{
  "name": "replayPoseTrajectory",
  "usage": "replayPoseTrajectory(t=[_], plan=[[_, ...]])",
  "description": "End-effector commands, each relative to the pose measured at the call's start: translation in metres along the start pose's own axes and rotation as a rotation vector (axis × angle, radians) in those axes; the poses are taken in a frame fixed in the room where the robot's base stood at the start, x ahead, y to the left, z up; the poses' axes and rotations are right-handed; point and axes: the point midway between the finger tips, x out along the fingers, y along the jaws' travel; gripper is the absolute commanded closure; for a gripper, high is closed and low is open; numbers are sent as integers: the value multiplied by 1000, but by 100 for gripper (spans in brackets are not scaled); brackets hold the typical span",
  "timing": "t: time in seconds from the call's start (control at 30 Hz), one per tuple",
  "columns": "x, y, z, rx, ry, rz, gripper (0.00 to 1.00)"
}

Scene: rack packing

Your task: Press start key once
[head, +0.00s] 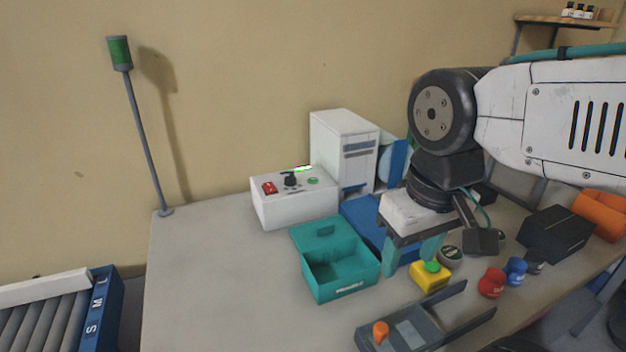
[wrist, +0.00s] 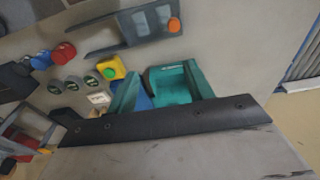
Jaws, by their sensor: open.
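A yellow block (head: 427,282) with a green push button (head: 432,266) on top stands on the table; it also shows in the wrist view (wrist: 119,64). My gripper (head: 411,262) is open, with teal fingers pointing down, just behind and left of the button in the head view. The right finger partly overlaps the button there; I cannot tell whether they touch. In the wrist view the fingers (wrist: 163,92) are spread apart and the button is outside them, beside the left finger. A white control box (head: 290,207) also has a small green button (head: 312,181), a black knob and a red switch.
An open teal box (head: 312,283) stands left of my gripper. A dark tray (head: 440,314) with an orange piece (head: 381,329) lies at the front. Red (head: 491,283) and blue (head: 515,270) caps stand right of the yellow block. A white machine (head: 343,150) stands behind.

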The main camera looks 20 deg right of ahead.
Motion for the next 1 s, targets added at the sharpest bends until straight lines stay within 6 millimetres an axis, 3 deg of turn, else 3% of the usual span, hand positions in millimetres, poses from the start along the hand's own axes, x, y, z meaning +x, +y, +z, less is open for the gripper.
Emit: replayPoseTrajectory(t=[0.17,0.33,1.0], plan=[[0,0,0,0,0,0,51],[0,0,0,0,0,0,98],[0,0,0,0,0,0,100]])
